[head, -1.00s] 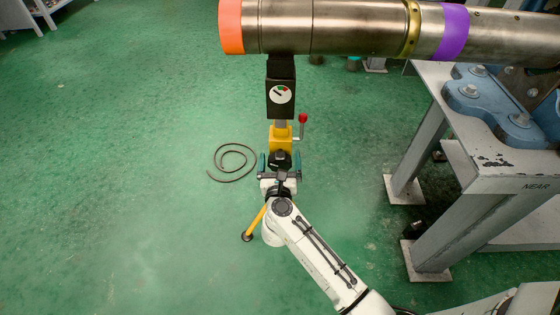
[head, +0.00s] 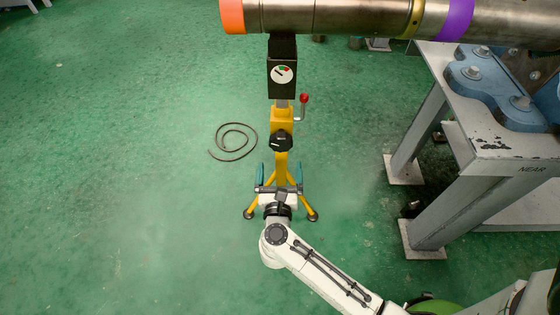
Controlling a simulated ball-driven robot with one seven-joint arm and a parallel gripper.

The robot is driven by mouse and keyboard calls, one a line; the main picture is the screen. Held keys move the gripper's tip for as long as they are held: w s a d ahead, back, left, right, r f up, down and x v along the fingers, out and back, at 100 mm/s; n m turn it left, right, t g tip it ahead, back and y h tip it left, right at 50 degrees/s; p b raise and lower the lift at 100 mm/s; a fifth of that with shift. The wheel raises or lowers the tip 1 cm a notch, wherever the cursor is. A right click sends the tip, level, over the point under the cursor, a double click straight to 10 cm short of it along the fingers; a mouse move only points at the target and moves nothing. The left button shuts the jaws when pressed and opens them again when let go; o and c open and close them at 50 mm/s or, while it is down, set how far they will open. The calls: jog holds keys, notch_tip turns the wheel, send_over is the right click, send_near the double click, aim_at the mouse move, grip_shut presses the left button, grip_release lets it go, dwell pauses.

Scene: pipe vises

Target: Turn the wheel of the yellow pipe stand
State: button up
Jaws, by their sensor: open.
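The yellow pipe stand (head: 282,120) stands upright on the green floor under the end of a large metal pipe (head: 340,16). Its black wheel (head: 281,142) with a pale mark sits on the front of the yellow column. A lever with a red knob (head: 304,98) sticks out at the right. A black box with a round dial (head: 282,74) is above. My gripper (head: 279,172) is open, its two teal fingers apart on either side of the yellow column, below the wheel in the picture. It holds nothing. Whether the fingers touch the stand I cannot tell.
A grey steel table (head: 490,150) marked NEAR, with a blue clamp (head: 500,98), stands at the right. A dark cable (head: 234,141) lies coiled on the floor left of the stand.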

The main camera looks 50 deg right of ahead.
aim_at(281, 146)
dwell(0.3)
jog(key=w+d+m+b, duration=0.1)
jog(key=w+d+m, duration=0.1)
jog(key=m, duration=1)
jog(key=w+d+m+b, duration=0.2)
jog(key=d+m, duration=0.1)
jog(key=m, duration=0.9)
jog(key=w+d+m+b, duration=0.2)
jog(key=d+m, duration=0.1)
jog(key=m, duration=0.9)
jog(key=shift+w, duration=0.1)
